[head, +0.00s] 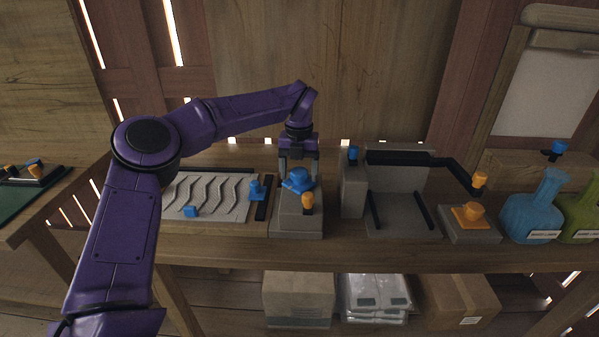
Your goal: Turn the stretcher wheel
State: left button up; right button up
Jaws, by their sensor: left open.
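A blue wheel-like knob (298,180) sits on top of a grey block (297,219) on the workbench; I take it for the stretcher wheel. An orange knob (308,201) is on the front of the same block. My left gripper (299,171) points down right over the blue knob, with its fingers apart, one on each side of the knob's top. Whether the fingers touch the knob I cannot tell. My right gripper is not in view.
Left of the block lies a grey panel with wavy ridges (212,186) and blue knobs. To the right stand a grey press-like frame (402,200) with a black bar, an orange button box (471,228) and a blue flask (533,215). Boxes lie on the shelf below.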

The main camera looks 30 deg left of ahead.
pick_arm(q)
jog(key=shift+d+f, duration=0.1)
jog(key=shift+f, duration=0.05)
jog(key=c, duration=1)
jog(key=shift+r+m+p, duration=0.3)
jog(key=shift+m+p, duration=1)
jog(key=shift+p, duration=0.2)
jog(key=shift+m+p, duration=0.85)
jog(key=shift+m, duration=0.05)
jog(key=m+p, duration=0.4)
jog(key=m, duration=0.1)
jog(key=m+p, duration=0.3)
jog(key=m, duration=0.1)
jog(key=shift+m, duration=0.4)
jog(key=shift+f+m+p, duration=0.1)
jog(key=shift+m+p, duration=0.9)
jog(key=shift+m, duration=1.5)
jog(key=shift+w, duration=0.1)
